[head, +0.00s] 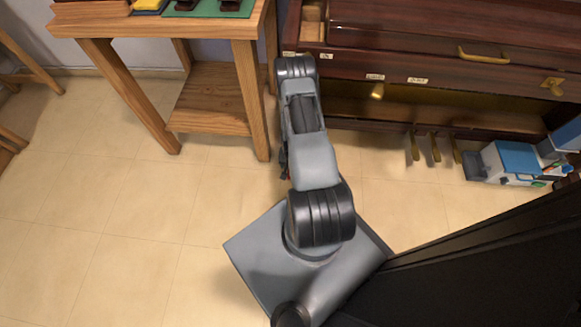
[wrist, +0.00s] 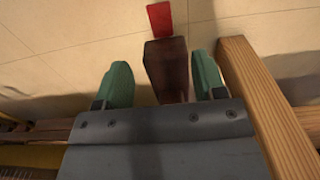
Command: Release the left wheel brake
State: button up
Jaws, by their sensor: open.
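A small flat red tab (wrist: 160,18) shows at the top middle of the wrist view, just beyond the end of a dark brown wooden post (wrist: 166,70). The tab may be the brake, but I see no wheel. My gripper (wrist: 162,70) is open, with its green fingertips on either side of the post in the picture. I cannot tell whether they touch it. Nothing is seen held. In the head view my arm covers the piano's (head: 420,55) left front, and my gripper is not clearly seen there. A small red bit shows beside my arm.
A wooden table (head: 246,100) with a lower shelf stands close left of my arm; its leg (wrist: 262,105) lies right of my gripper in the wrist view. Brass pedals (head: 435,148) and a blue-and-white box (head: 510,160) are at the right. Tiled floor (head: 130,220) is clear at the left.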

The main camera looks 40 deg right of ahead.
jog(key=shift+r+p, duration=0.35)
jog(key=shift+r, duration=1.1)
